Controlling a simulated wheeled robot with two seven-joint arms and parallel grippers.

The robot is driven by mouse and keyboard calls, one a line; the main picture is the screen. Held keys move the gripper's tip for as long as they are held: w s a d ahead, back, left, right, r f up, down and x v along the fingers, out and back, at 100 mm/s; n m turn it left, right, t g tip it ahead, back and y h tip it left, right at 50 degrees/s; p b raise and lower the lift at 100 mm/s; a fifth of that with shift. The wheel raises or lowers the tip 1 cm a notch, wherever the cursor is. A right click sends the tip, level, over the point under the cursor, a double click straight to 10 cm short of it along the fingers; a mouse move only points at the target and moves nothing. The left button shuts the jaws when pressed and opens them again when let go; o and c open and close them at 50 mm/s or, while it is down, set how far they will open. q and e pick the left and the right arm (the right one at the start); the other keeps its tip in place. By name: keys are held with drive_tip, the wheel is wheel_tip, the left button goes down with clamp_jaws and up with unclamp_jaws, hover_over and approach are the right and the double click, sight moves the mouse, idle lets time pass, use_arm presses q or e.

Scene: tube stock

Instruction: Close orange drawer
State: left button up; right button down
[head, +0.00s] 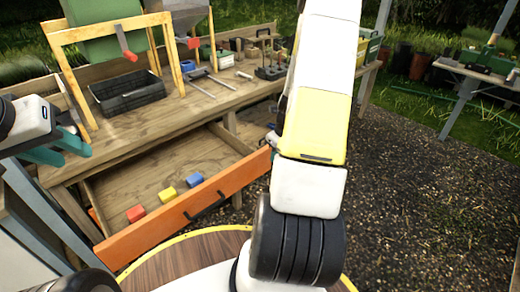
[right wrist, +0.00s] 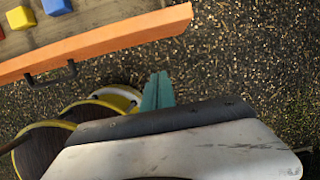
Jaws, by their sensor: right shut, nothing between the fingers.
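The orange drawer (head: 189,207) stands pulled out from under the wooden bench in the head view. Its orange front with a dark handle (head: 205,206) faces me. In the drawer lie a red block (head: 135,213), a yellow block (head: 167,194) and a blue block (head: 194,179). The right wrist view shows the orange front (right wrist: 100,44) at upper left. My right gripper (right wrist: 158,80) is shut and empty there, below the drawer front's right part and apart from it. In the head view my right arm hides that gripper. My left gripper (head: 72,145), teal, is at the bench's left end; its jaw gap is unclear.
The wooden bench (head: 170,122) carries a black crate (head: 127,92), metal rods and a wooden frame (head: 62,75). My round wooden base with a yellow rim lies close below the drawer front. Gravel ground (head: 420,190) at right is free. Another table stands at far right.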

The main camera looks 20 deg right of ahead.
sight(262, 165)
drive_tip(key=w+f, duration=0.1)
drive_tip(key=f, duration=0.2)
drive_tip(key=w+a+f, duration=0.1)
drive_tip(key=w+f, duration=0.1)
drive_tip(key=f, duration=0.1)
drive_tip(key=w+a+f, duration=0.1)
drive_tip(key=w+f, duration=0.1)
drive_tip(key=f, duration=0.1)
drive_tip(key=shift+w+f, duration=0.15)
drive_tip(key=shift+f, duration=0.05)
drive_tip(key=shift+w, duration=0.45)
drive_tip(key=shift+a, duration=0.1)
